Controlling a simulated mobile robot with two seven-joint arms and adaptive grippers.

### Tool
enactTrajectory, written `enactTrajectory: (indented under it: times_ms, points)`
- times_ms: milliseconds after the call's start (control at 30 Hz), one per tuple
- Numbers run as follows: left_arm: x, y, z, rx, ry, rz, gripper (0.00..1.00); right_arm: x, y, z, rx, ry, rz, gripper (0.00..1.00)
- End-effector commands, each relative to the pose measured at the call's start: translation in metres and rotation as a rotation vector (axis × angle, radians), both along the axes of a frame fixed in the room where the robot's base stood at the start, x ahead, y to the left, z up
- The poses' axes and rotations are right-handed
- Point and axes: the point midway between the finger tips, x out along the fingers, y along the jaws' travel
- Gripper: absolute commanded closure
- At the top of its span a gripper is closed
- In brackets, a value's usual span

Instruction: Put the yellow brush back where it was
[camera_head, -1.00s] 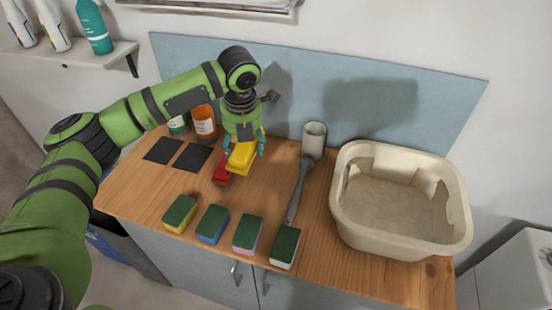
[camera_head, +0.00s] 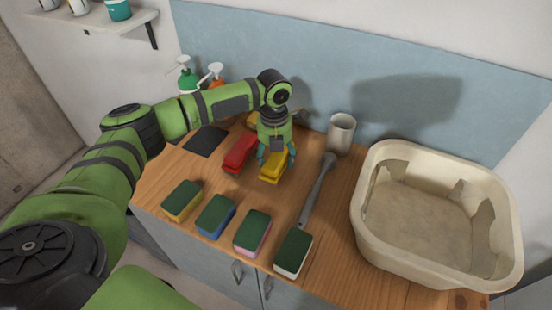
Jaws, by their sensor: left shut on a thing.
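The yellow brush (camera_head: 271,168) is in the fingers of my left gripper (camera_head: 276,158), which is shut on it from above. The brush is upright at or just above the wooden counter, right of the red brush (camera_head: 240,153); I cannot tell whether it touches the counter. The gripper hides part of the brush's top and far end. The two brushes lie nearly parallel with a small gap. Another yellow object (camera_head: 252,120) shows behind, partly hidden by my arm. My right gripper is not in view.
Several sponges (camera_head: 216,215) line the counter's front edge. A long grey handle (camera_head: 318,190) lies to the right, by a pale cup (camera_head: 341,132). A large beige basin (camera_head: 365,215) stands at the right.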

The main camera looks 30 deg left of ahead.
Motion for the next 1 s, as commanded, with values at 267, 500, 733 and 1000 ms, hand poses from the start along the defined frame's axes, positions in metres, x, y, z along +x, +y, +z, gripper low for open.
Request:
enactTrajectory:
  times_ms: [267,500,733,1000]
  points:
    - [0.000,0.000,-0.021,0.000,-0.001,-0.001,0.82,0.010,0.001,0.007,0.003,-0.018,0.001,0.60]
    - [0.000,0.000,-0.023,0.000,0.000,-0.001,0.82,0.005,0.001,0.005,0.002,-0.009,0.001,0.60]
    - [0.000,0.000,-0.023,0.001,0.000,-0.001,0.06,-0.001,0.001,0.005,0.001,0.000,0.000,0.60]
    - [0.000,0.000,-0.020,0.001,-0.001,-0.001,0.06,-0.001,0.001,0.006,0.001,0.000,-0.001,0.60]
